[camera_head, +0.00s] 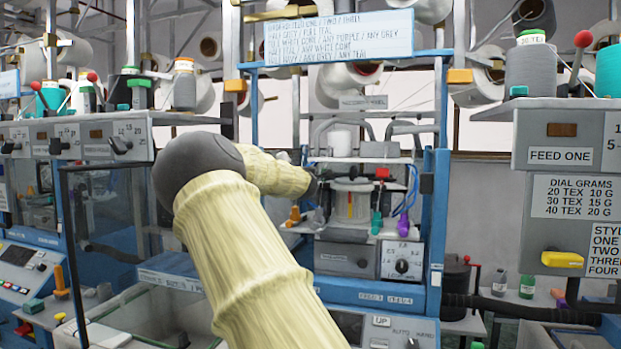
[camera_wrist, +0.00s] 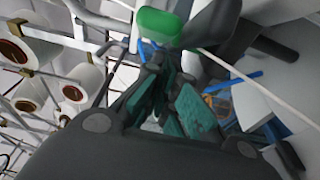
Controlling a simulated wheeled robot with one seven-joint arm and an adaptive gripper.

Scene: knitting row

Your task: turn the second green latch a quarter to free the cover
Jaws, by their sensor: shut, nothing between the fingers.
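A bright green rounded latch or knob (camera_wrist: 160,22) shows at the top of the wrist view, right at my fingertips. I cannot tell whether they touch it or which latch it is. My gripper (camera_wrist: 155,62), with dark fingers and teal pads, is shut and empty. In the head view my gripper (camera_head: 322,180) is small and partly hidden by my arm, at the left of the machine's clear cylinder (camera_head: 352,205). A teal-green handle (camera_head: 376,223) hangs at the cylinder's right. The cover's outline is hard to make out.
Blue frame posts (camera_head: 434,210) stand close on the right of the work area. A purple handle (camera_head: 403,223) and an orange one (camera_head: 294,217) flank the cylinder. Yarn cones (camera_wrist: 84,78) fill the wrist view's left.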

